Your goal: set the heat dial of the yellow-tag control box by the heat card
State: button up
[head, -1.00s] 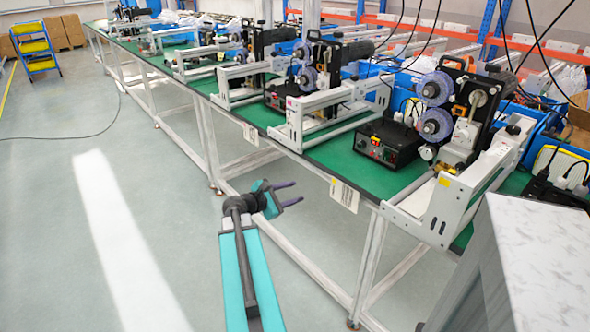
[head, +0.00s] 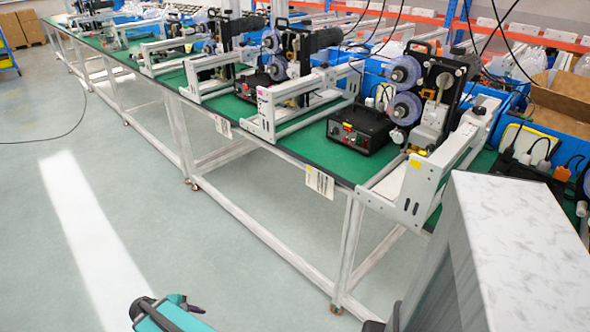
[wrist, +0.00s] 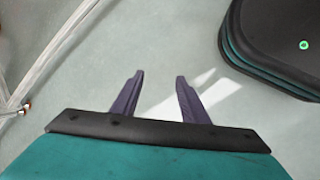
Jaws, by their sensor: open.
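A black control box (head: 361,129) stands on the green bench top in the head view, beside the nearest reel machine. A small yellow patch shows on its front, with knobs and a red switch too small to read. A white printed card (head: 320,181) with a yellow corner hangs from the bench's front edge below the box; its text is unreadable. My gripper (wrist: 155,79) is open and empty over bare floor in the wrist view. In the head view only part of my arm shows at the bottom edge, well away from the box; the fingertips cannot be made out.
Another box (head: 248,86) and card (head: 222,126) are farther left along the bench. A white machine frame (head: 410,190) stands right of the near box. A grey marble-topped cabinet (head: 530,230) fills the lower right. The floor left of the bench is clear.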

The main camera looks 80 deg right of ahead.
jog(key=s+a+f+m+y, duration=0.1)
jog(key=s+a+f, duration=0.2)
jog(key=a, duration=0.6)
jog(key=s+a+f+m+g+y, duration=0.1)
jog(key=s+a+f+y, duration=0.1)
jog(key=a, duration=0.7)
jog(key=s+a+f+g+y, duration=0.1)
jog(key=s+a+f, duration=0.3)
jog(key=a, duration=0.5)
jog(key=s+y, duration=0.1)
jog(key=s, duration=0.1)
jog(key=shift+s+m, duration=0.3)
jog(key=shift+m, duration=0.1)
jog(key=shift+f, duration=0.1)
jog(key=shift+c, duration=1.2)
